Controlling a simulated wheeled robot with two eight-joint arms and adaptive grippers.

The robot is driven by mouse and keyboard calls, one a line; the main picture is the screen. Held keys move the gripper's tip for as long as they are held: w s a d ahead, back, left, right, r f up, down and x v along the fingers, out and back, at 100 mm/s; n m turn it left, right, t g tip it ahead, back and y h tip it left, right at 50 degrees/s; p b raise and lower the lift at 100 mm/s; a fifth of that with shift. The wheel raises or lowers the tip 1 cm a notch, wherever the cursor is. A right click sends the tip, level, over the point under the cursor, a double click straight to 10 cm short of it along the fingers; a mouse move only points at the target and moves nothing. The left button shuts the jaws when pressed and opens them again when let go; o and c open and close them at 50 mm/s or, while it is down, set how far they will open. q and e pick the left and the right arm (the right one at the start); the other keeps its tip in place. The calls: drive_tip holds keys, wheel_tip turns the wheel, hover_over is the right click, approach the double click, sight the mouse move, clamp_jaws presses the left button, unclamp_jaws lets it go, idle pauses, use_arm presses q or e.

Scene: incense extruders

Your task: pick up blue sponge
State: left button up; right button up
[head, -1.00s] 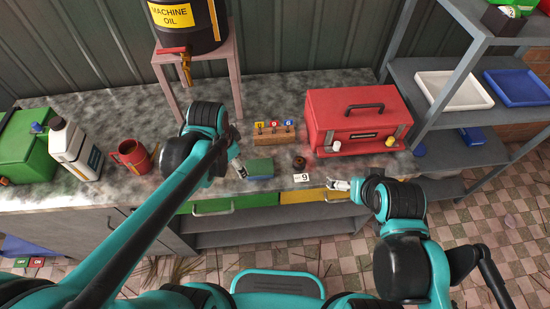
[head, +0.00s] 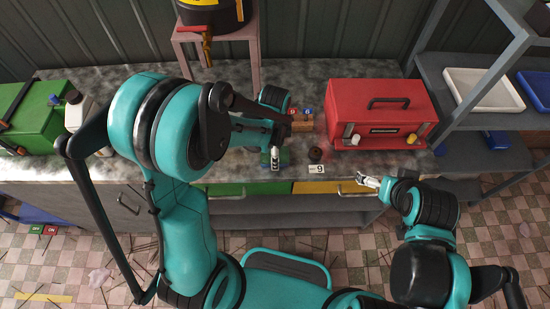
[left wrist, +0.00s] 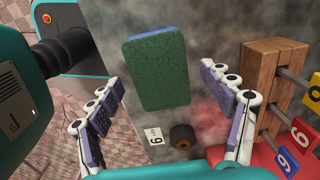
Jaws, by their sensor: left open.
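The sponge, a block with a green face and blue sides, lies on the grey worktop. It shows whole in the left wrist view (left wrist: 158,75); in the head view (head: 284,158) my left gripper largely covers it. My left gripper (head: 275,162) is above the sponge, pointing down. In the left wrist view the fingers of my left gripper (left wrist: 162,92) are wide apart, with the sponge between and beyond them, and nothing is held. My right gripper (head: 366,181) is off the worktop's front edge, right of the sponge; its finger gap is too small to make out.
A red toolbox (head: 378,108) stands right of the sponge. A wooden block (left wrist: 264,75) with numbered tags is close by. A small dark round piece (head: 316,154) and a number card (head: 317,169) lie near the front edge. A green box (head: 35,115) is at far left.

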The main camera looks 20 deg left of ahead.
use_arm(q)
drive_tip(key=shift+f, duration=0.4)
drive_tip(key=c, duration=0.8)
drive_tip(key=shift+r, duration=0.2)
drive_tip(key=shift+r, duration=0.3)
drive_tip(key=r+p, duration=0.1)
drive_tip(key=r, duration=0.1)
drive_tip(key=d+r+p, duration=0.1)
drive_tip(key=r, duration=0.1)
drive_tip(key=shift+s, duration=0.1)
drive_tip(key=s+d+r, duration=0.1)
drive_tip(key=d+r, duration=0.1)
drive_tip(key=d, duration=0.1)
drive_tip(key=s+d+r+p, duration=0.1)
drive_tip(key=d+r, duration=0.1)
drive_tip(key=d, duration=0.2)
drive_tip(key=d+r+p, duration=0.1)
drive_tip(key=d+r, duration=0.1)
drive_tip(key=d, duration=0.1)
drive_tip(key=shift+s+d, duration=0.15)
drive_tip(key=shift+s, duration=0.25)
